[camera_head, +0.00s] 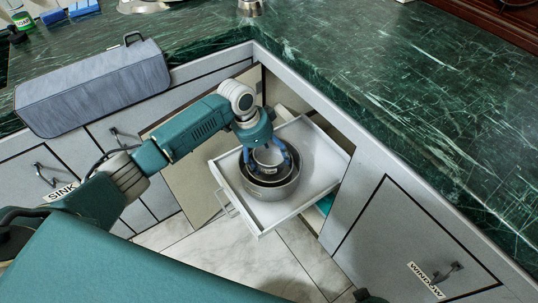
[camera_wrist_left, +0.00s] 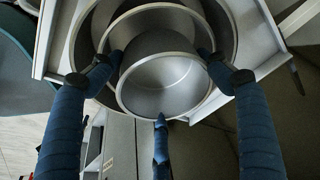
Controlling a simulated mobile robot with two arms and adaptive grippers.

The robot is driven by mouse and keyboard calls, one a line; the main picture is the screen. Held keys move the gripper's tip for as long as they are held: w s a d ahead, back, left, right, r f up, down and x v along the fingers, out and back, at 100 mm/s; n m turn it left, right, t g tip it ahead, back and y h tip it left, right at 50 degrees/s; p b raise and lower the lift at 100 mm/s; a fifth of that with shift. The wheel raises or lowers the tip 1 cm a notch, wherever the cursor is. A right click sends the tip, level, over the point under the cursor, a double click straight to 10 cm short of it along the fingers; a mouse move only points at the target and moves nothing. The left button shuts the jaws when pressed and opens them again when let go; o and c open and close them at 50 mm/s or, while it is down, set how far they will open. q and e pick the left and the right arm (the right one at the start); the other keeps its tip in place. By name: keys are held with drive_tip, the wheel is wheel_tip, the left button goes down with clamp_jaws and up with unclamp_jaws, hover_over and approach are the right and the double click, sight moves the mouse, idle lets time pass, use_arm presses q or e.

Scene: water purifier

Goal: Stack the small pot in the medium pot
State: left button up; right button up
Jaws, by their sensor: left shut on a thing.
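My left gripper (camera_head: 266,160) reaches down over a pulled-out drawer and is shut on the small pot (camera_head: 268,154), a grey metal pot with its open top facing up. In the left wrist view the fingers (camera_wrist_left: 162,75) sit around the small pot (camera_wrist_left: 165,85). The medium pot (camera_wrist_left: 140,22) is beneath it, partly covered by it. A larger pot (camera_head: 272,191) surrounds the medium pot. The small pot overlaps the medium pot's opening; its base is hidden, so I cannot tell whether it rests inside. My right gripper is not in view.
The white drawer (camera_head: 318,165) has bare floor around the pots. A dark green marble counter (camera_head: 400,90) runs above it, with a blue-grey case (camera_head: 95,88) at left.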

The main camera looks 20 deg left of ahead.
use_arm(q)
drive_tip(key=shift+f, duration=0.3)
drive_tip(key=o, duration=1.4)
drive_tip(key=shift+c, duration=0.2)
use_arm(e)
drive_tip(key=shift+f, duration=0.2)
use_arm(q)
drive_tip(key=shift+r, duration=0.55)
drive_tip(key=shift+v, duration=0.75)
drive_tip(key=p+v, duration=0.2)
drive_tip(key=v, duration=0.8)
drive_tip(key=shift+r, duration=0.35)
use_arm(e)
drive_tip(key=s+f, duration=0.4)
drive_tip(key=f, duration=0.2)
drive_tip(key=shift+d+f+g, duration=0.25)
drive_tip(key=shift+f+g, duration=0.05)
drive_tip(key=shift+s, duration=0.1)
